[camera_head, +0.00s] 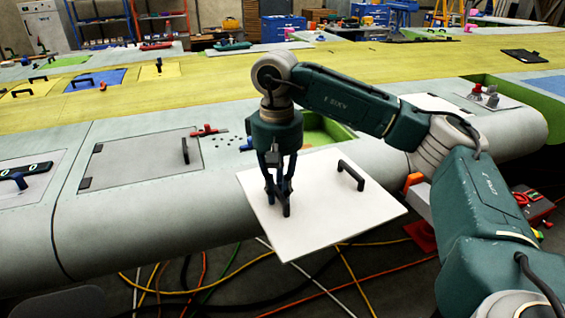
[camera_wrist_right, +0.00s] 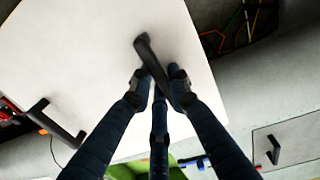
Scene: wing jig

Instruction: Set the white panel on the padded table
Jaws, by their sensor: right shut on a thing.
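The white panel (camera_head: 318,215) is a flat, square sheet with two black handles. It is held in front of the wing's near edge and covers part of a green-lined opening. My right gripper (camera_head: 279,198) is shut on the panel's left black handle. In the right wrist view the fingers (camera_wrist_right: 157,85) close around that handle (camera_wrist_right: 150,60), and the white panel (camera_wrist_right: 90,60) fills the upper left. The panel's other handle (camera_head: 351,175) is free. My left gripper is not in view. I do not see a table that I can tell is padded.
The long grey wing (camera_head: 150,215) with a yellow middle band (camera_head: 200,80) runs across the view. A red clamp (camera_head: 205,131) lies on it. Coloured cables (camera_head: 200,285) cover the floor below. A red box (camera_head: 533,205) stands at the right.

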